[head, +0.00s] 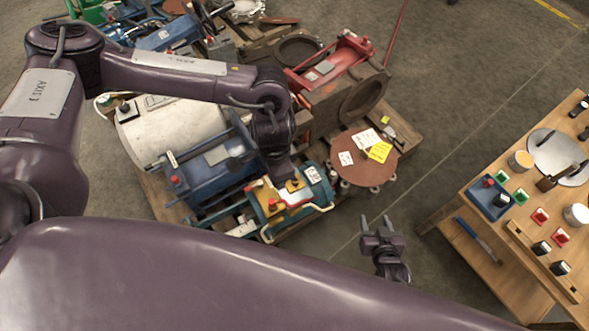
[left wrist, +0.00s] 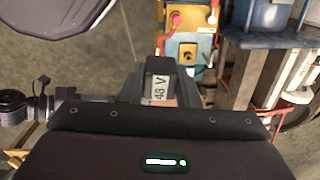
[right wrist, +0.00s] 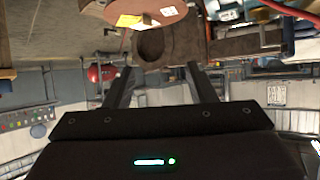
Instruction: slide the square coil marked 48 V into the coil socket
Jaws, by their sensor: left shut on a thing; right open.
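The square coil marked 48 V (left wrist: 159,88) is dark with a white label and sits between the fingers of my left gripper (left wrist: 162,80), which is shut on it. The coil is apart from this hole in that view. In the head view my left gripper is above the blue and yellow machine (head: 268,202); its fingertips and the coil are not clear there. My right gripper (head: 376,221) is open and empty, right of the machine.
A round brown disc (head: 364,156) with paper tags lies beside the machine on the pallet. A red machine (head: 335,62) stands behind. A wooden table (head: 468,195) at the right bears a blue tray (head: 487,207) and small red and green pieces. Floor between is clear.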

